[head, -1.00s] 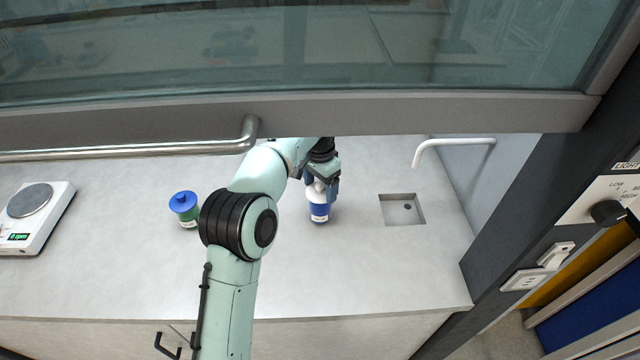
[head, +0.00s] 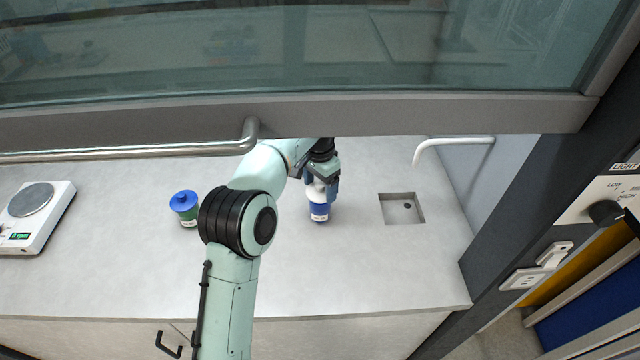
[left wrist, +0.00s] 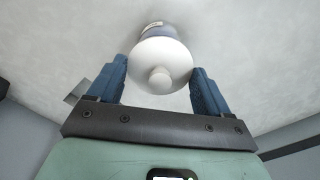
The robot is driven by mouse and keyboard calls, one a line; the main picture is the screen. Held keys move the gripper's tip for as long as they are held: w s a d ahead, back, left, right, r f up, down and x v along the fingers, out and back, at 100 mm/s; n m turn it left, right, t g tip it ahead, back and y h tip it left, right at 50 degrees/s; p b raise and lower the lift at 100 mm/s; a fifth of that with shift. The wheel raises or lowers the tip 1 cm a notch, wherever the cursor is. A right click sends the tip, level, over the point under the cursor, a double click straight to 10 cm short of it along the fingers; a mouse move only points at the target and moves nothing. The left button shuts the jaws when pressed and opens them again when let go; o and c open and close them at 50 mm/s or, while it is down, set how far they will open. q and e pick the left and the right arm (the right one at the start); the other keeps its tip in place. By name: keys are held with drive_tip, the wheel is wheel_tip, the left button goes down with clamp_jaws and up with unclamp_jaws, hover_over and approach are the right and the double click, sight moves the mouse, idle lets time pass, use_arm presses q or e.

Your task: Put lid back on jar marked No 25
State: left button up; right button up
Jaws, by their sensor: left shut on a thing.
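A blue jar with a white label (head: 320,212) stands upright on the counter right of the middle in the head view; its label is too small to read. A white lid with a round knob (left wrist: 160,66) is between the fingers of my left gripper (head: 323,188), which is shut on it. The lid is right at the jar's top; I cannot tell whether it is seated or just above. In the left wrist view the jar (left wrist: 155,30) shows partly behind the lid. My right gripper is not in view.
A green jar with a blue lid (head: 185,207) stands left of my arm. A balance (head: 36,216) is at the far left. A small sink (head: 402,209) with a white tap (head: 450,143) is at right. The raised sash (head: 360,113) hangs above the counter.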

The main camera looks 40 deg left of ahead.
use_arm(q)
drive_tip(key=shift+f+p, duration=0.15)
drive_tip(key=shift+p, duration=0.4)
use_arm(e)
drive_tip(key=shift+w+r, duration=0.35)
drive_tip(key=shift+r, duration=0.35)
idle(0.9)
use_arm(q)
drive_tip(key=o, duration=0.9)
drive_tip(key=shift+o, duration=0.2)
drive_tip(key=shift+r+p, duration=1.25)
drive_tip(key=shift+r, duration=0.8)
drive_tip(key=shift+r+p, duration=0.75)
drive_tip(key=shift+r, duration=0.75)
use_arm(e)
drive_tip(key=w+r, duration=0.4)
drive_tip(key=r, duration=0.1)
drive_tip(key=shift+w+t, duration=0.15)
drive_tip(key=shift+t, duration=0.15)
use_arm(q)
drive_tip(key=shift+f, duration=0.1)
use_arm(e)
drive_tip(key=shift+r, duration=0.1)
